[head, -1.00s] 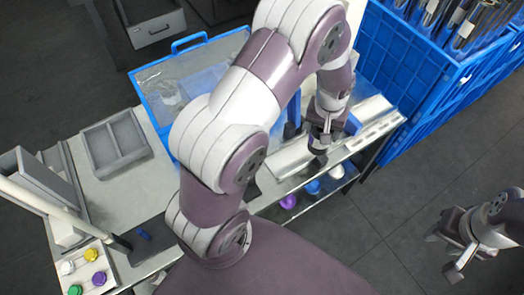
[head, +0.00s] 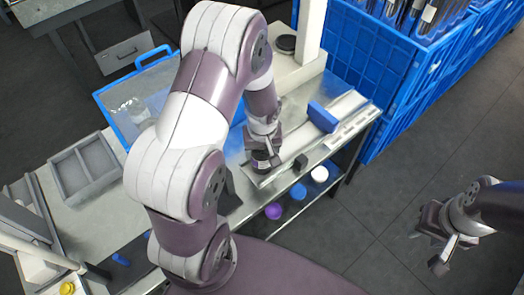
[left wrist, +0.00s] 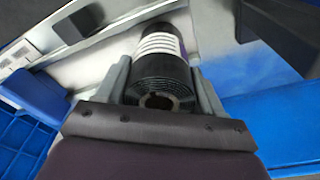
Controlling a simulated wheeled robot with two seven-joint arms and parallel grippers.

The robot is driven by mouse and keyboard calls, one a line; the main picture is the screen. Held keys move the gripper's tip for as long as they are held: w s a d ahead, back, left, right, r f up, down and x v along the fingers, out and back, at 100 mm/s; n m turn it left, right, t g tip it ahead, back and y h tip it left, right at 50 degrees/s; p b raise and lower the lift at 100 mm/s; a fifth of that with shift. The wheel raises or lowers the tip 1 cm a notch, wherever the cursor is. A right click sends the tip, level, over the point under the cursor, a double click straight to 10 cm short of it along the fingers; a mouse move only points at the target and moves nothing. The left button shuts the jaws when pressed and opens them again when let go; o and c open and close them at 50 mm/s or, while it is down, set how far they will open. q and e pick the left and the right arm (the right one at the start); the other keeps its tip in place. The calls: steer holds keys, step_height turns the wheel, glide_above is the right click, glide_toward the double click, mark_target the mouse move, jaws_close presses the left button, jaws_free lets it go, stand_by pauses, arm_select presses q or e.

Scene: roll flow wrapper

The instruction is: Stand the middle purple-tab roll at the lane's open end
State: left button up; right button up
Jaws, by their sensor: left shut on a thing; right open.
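My left gripper (head: 262,160) is shut on a black roll (left wrist: 160,78), low over the metal worktop beside the lane. In the left wrist view the roll has white label stripes and its wound end with a hollow core faces the camera. A finger presses on each side of it. Only a faint purple trace shows at its edge, so I cannot tell its tab clearly. Whether the roll touches the worktop is unclear. The lane (head: 345,108) is a pale channel with a blue block (head: 322,117) in it. My right gripper (head: 442,248) is open and empty over the floor.
A small dark block (head: 299,162) is near the worktop's front edge. Purple (head: 273,210), blue (head: 298,191) and white (head: 319,173) round items sit on the shelf below. A grey divided tray (head: 85,168) is left; blue crates (head: 385,75) stand behind at right.

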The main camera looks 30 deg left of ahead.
arm_select(q)
steer(key=shift+f, duration=0.45)
steer(key=shift+f, duration=0.1)
steer(key=o, duration=1.3)
